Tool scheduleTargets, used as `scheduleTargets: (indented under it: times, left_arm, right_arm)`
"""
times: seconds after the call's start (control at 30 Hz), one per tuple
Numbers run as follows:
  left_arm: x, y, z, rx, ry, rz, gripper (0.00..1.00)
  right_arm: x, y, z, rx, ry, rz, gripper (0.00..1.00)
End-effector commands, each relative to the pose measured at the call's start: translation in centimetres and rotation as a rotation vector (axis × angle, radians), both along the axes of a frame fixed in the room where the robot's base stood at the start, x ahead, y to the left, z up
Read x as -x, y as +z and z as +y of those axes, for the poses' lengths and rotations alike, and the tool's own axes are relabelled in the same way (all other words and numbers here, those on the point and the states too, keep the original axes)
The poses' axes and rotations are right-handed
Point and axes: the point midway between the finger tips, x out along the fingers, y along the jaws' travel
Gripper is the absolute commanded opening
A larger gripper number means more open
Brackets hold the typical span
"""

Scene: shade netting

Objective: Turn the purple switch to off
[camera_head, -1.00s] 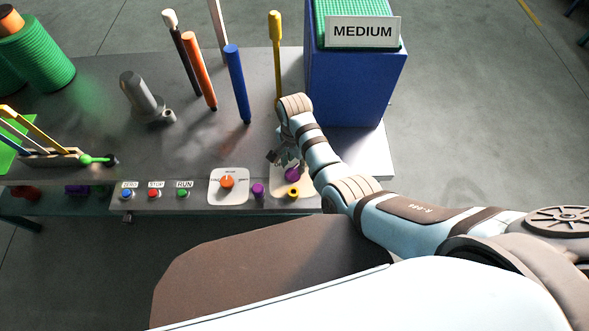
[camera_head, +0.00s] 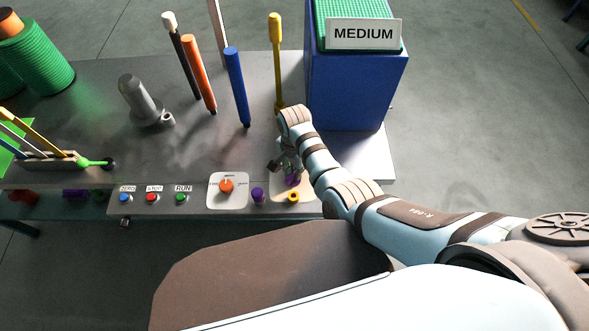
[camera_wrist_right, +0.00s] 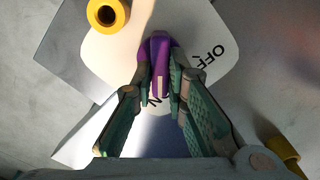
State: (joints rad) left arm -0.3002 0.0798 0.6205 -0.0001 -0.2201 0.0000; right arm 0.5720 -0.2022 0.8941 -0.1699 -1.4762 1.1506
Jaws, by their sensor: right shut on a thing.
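The purple switch (camera_wrist_right: 160,62) sits on a pale rounded plate (camera_wrist_right: 108,58) with printed labels. In the right wrist view, OFF reads to the right of the knob, and a partly hidden label ending in N shows below it, between the fingers. The knob's bar points down the picture, towards that label. My right gripper (camera_wrist_right: 160,88) is shut on the knob, one finger on each side. In the head view the switch (camera_head: 293,180) is partly covered by my right gripper (camera_head: 288,168). My left gripper is not in view.
A yellow ring-shaped button (camera_head: 293,197) is beside the switch. A purple button (camera_head: 258,194) and an orange dial (camera_head: 227,186) stand to its left. A yellow lever (camera_head: 277,60) and the blue MEDIUM box (camera_head: 355,88) are behind my right arm.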

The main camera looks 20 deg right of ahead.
Motion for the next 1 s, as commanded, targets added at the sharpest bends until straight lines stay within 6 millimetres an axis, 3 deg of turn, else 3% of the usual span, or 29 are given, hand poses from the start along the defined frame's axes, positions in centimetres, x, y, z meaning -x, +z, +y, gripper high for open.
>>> scheduleTargets:
  times: [0.37,1.0]
  left_arm:
    - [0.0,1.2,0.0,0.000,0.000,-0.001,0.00]
    - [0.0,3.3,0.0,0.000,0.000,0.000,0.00]
  right_arm:
    - [0.0,0.1,0.0,0.001,0.165,0.004,0.00]
    - [-0.2,0.1,0.3,0.001,0.755,0.004,0.00]
